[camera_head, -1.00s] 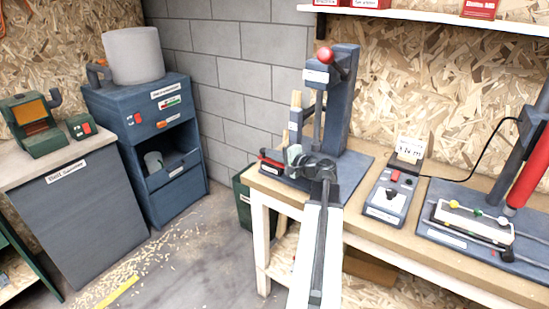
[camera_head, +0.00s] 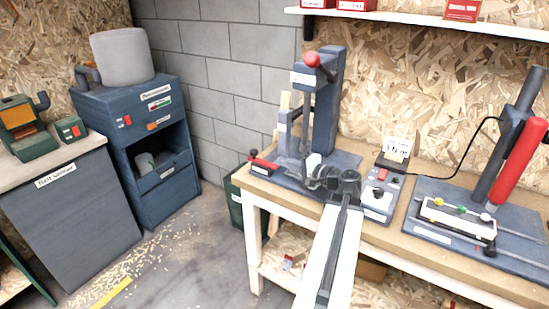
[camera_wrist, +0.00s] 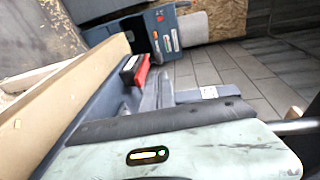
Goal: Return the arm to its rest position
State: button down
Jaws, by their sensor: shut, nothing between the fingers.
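My arm (camera_head: 334,245) reaches forward from the bottom of the head view over the front edge of the workbench (camera_head: 300,200). My gripper (camera_head: 313,168) is at its far end, in front of the press with the red ball knob (camera_head: 318,100). It is shut and holds nothing. In the head view it overlaps the press base, and I cannot tell the gap between them. In the wrist view a pale green part with a dark edge, seemingly my gripper (camera_wrist: 185,145), fills the bottom, so its fingertips are not clear.
A control box (camera_head: 380,195) and a fixture with a red cylinder (camera_head: 517,165) stand right of my arm on the bench. A blue cabinet (camera_head: 150,185) and a belt sander (camera_head: 20,125) are at left. Open floor with wood chips (camera_head: 180,265) lies between.

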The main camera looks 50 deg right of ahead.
jog(key=shift+s+r, duration=0.1)
jog(key=shift+s, duration=0.7)
